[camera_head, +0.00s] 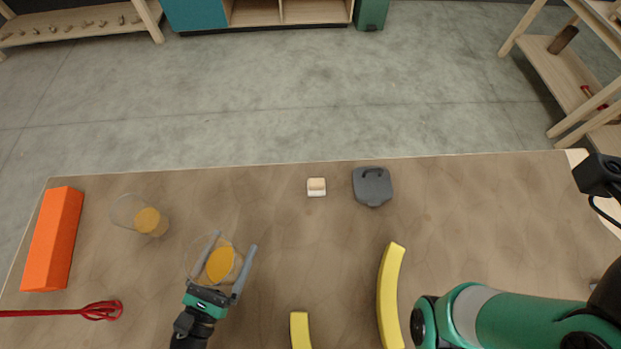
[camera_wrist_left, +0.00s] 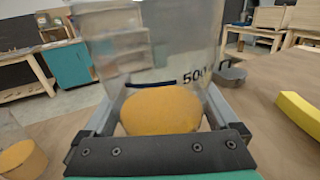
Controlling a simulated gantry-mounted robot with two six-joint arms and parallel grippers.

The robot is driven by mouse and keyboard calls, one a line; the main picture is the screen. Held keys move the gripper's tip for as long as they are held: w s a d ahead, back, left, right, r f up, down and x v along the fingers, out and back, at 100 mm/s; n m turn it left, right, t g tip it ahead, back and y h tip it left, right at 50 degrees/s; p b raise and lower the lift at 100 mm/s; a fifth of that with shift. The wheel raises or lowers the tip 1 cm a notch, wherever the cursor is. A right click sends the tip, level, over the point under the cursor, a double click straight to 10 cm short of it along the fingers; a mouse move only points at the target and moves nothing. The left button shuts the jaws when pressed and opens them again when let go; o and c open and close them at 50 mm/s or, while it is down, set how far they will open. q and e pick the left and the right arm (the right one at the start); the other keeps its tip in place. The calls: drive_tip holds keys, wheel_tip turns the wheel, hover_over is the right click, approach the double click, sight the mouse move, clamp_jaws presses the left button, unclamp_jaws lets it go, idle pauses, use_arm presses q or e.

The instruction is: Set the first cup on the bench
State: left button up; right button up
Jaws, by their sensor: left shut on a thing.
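My left gripper (camera_head: 230,250) is shut around a clear cup (camera_head: 221,264) with an orange-yellow content at its bottom. In the left wrist view the held cup (camera_wrist_left: 160,60) stands between the two fingers and shows a "500" marking. I cannot tell whether its base touches the bench. A second clear cup (camera_head: 150,221) with similar content stands on the bench (camera_head: 270,225) to the left, tilted in the picture by the lens; it shows partly in the left wrist view (camera_wrist_left: 20,158). My right gripper is not in view; part of my right arm shows at the right.
A small pale block (camera_head: 316,187) and a grey lidded item (camera_head: 372,186) are near the far edge. Yellow curved pieces (camera_head: 390,295) lie right of centre. Bench between is clear.

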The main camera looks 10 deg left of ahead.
use_arm(q)
drive_tip(key=shift+r, duration=0.1)
drive_tip(key=shift+w+a+f+b, duration=1.2)
drive_tip(key=shift+w+f+b, duration=0.15)
drive_tip(key=shift+w+f, duration=0.75)
drive_tip(key=shift+w+a+f+b, duration=1.3)
drive_tip(key=shift+w+f, duration=0.65)
drive_tip(key=shift+f, duration=0.3)
drive_tip(key=shift+w+a+f+b, duration=1.1)
drive_tip(key=shift+w+f+b, duration=0.3)
drive_tip(key=shift+w+f, duration=0.7)
drive_tip(key=shift+f, duration=0.2)
drive_tip(key=o, duration=0.6)
